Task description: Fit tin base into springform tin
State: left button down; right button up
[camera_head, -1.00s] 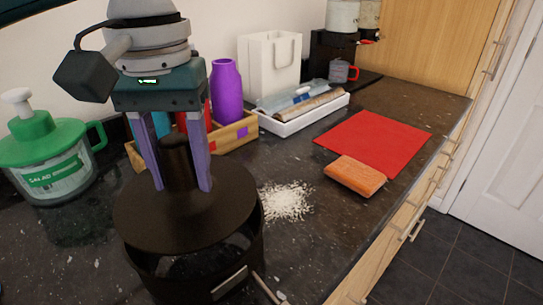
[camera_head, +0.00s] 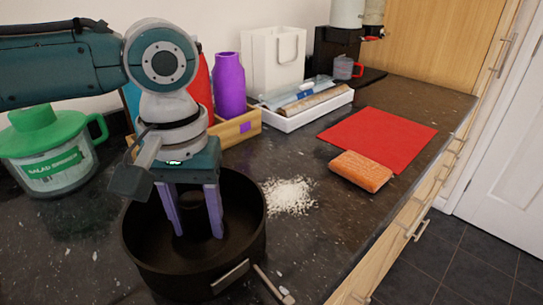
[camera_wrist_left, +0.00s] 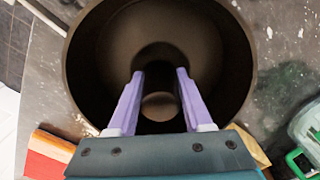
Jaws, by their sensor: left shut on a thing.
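The springform tin (camera_head: 190,278) is a dark round ring standing on the counter at the lower left of the head view, its latch facing the front. The dark tin base (camera_head: 152,236) with its central tube (camera_head: 198,207) is down inside the ring, below the rim. Whether it sits flat at the bottom cannot be told. My left gripper (camera_head: 198,236) points down into the tin, its purple fingers shut on the tube. The left wrist view also shows the fingers (camera_wrist_left: 160,74) on either side of the tube inside the tin wall (camera_wrist_left: 237,65). My right gripper is not in view.
A green-lidded salad spinner (camera_head: 48,155) stands left of the tin. A wooden box (camera_head: 240,130) with bottles and a white tray (camera_head: 308,112) are behind. White crumbs (camera_head: 290,195), an orange sponge (camera_head: 360,171) and a red mat (camera_head: 378,138) lie to the right.

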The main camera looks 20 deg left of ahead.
pick_arm(q)
jog(key=shift+c, duration=1.6)
grip_release()
notch_tip(320, 180, up, 12)
jog(key=shift+r+p, duration=0.15)
jog(key=shift+p, duration=0.75)
